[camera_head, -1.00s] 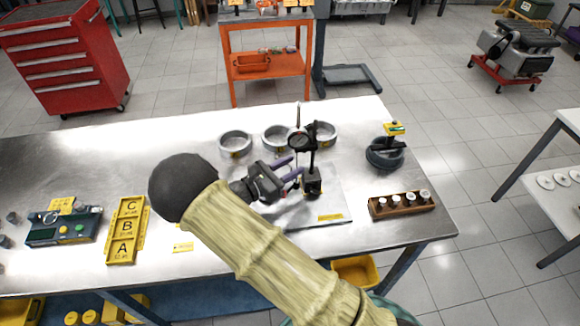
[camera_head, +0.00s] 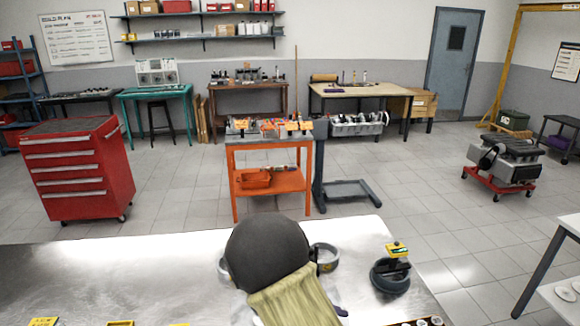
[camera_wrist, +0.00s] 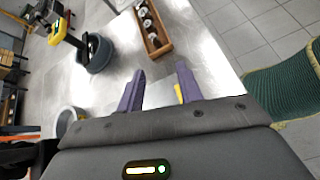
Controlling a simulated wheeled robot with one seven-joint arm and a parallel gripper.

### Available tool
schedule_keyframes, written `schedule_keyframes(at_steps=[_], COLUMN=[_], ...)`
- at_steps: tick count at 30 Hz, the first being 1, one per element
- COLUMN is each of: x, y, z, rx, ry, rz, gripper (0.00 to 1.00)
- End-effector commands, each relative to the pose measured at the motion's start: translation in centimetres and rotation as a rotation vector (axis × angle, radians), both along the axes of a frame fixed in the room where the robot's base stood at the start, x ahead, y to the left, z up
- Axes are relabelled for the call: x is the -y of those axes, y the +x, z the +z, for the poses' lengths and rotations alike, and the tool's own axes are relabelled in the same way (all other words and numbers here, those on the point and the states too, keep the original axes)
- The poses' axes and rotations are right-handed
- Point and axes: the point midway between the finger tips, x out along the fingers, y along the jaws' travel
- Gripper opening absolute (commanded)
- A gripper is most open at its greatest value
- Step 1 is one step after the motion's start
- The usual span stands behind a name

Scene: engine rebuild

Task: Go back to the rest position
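My gripper (camera_wrist: 160,82) shows in the wrist view with its two purple fingers spread apart and nothing between them. It hangs over the steel workbench (camera_wrist: 205,55), near the bench edge. In the head view my arm, with a dark round joint and a tan sleeve, covers the middle of the bench (camera_head: 110,265). The gripper itself is mostly hidden there.
A dark round holder with a yellow top (camera_head: 390,275) stands at the bench's right; it also shows in the wrist view (camera_wrist: 95,52). A wooden rack of white-topped pieces (camera_wrist: 152,28) lies nearby. A metal ring (camera_head: 325,256) sits beside my arm. An orange cart (camera_head: 270,182) stands behind.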

Motion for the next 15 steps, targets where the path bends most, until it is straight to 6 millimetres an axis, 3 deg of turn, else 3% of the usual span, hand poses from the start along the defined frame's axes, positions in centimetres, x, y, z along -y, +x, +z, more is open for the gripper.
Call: schedule_keyframes(at_steps=[1, 6, 15], x=[1.0, 2.4, 2.7], y=[-1.3, -5.1, -9.5], z=[0.3, 1.0, 4.2], rx=[0.024, 0.133, 0.438], ry=[0.09, 0.369, 0.781], rz=[-0.089, -0.374, -0.859], gripper=[0.36, 0.36, 0.36])
